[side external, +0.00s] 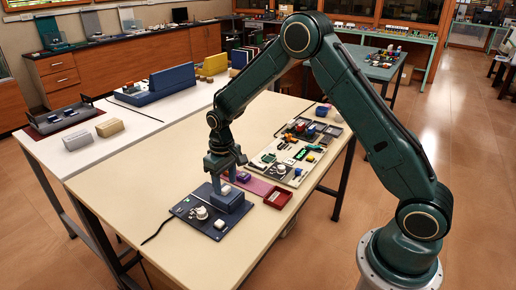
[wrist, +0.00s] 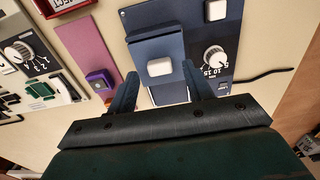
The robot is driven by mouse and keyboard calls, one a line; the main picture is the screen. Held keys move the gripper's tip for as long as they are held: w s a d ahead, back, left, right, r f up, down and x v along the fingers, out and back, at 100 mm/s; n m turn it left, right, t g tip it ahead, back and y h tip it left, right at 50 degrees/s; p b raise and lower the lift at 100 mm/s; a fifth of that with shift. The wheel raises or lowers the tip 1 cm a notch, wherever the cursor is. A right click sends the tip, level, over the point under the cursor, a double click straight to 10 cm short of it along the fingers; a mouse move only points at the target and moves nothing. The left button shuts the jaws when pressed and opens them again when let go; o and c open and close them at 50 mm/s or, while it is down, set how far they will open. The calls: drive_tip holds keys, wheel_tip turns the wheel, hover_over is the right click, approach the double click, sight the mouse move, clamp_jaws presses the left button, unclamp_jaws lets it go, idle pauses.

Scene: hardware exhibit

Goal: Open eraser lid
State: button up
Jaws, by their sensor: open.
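The eraser (side external: 207,222) is a dark blue panel on the near part of the beige table, with a white dial and a pale square button. It also shows in the wrist view (wrist: 193,38), where the dial carries numbers. Its raised blue lid part (side external: 230,203) has a white block on top and shows in the wrist view too (wrist: 150,47). My gripper (side external: 225,180) points down just above this part. In the wrist view its fingers (wrist: 160,72) are apart, one on each side of the white block, with nothing gripped. Whether they touch the blue part is unclear.
A pink mat (wrist: 92,38) with a purple item (wrist: 101,82) lies beside the eraser. A red tray (side external: 277,197) and a pale board of electronic parts (side external: 286,166) are to the right. A black cable (side external: 157,232) runs off the panel's left. The table's near end is clear.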

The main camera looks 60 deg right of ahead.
drive_tip(key=shift+f, duration=0.85)
clamp_jaws()
drive_tip(key=shift+w, duration=3.8)
unclamp_jaws()
drive_tip(key=shift+r, duration=0.1)
